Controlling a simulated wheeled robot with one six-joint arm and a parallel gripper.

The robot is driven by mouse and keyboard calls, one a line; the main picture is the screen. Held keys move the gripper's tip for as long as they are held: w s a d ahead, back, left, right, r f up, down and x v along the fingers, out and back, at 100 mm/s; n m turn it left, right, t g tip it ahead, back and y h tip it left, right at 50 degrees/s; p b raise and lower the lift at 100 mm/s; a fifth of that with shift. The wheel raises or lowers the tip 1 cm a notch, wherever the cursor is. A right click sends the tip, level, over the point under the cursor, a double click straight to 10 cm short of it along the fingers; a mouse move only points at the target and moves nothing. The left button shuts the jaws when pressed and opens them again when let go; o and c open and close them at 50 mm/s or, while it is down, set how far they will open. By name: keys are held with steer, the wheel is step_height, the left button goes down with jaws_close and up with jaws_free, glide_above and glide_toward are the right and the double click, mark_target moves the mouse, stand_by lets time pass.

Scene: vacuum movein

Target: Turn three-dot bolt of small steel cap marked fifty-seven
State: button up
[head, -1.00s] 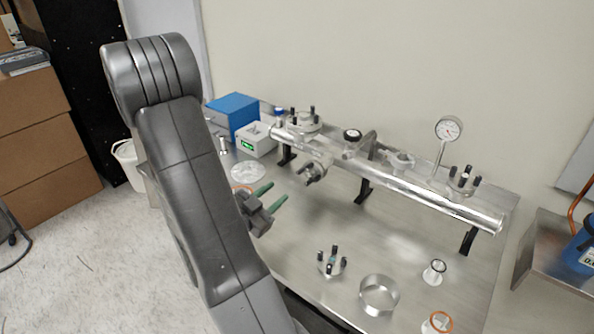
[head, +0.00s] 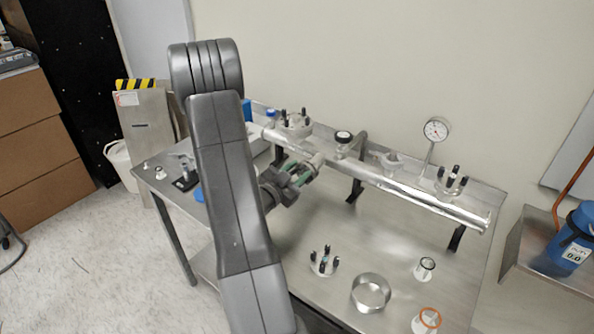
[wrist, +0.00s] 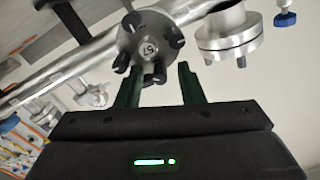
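The small steel cap (wrist: 143,45) marked 57 is on a stub of the steel pipe (wrist: 88,62) in the wrist view, its number appearing turned over. Several black bolts stand out around its face, including an upper one (wrist: 131,19), a right one (wrist: 176,38) and a lower one (wrist: 155,79). I cannot make out their dots. My gripper (wrist: 160,70) is open, its green fingers apart on either side of the lower bolt. Whether they touch it is unclear. In the head view my gripper (head: 300,176) is at the pipe's front stub, mostly hiding the cap.
A larger flange (wrist: 228,36) with bolts is right of the cap in the wrist view. In the head view, a loose bolted cap (head: 323,265), a steel ring (head: 371,293) and small fittings stand on the table. A dial gauge (head: 436,129) rises above the pipe.

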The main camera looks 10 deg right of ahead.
steer(key=shift+c, duration=0.2)
jaws_close()
steer(key=shift+n, duration=0.3)
steer(key=n, duration=0.4)
steer(key=n+p, duration=0.1)
steer(key=n, duration=0.5)
stand_by(0.5)
steer(key=shift+o, duration=0.2)
jaws_free()
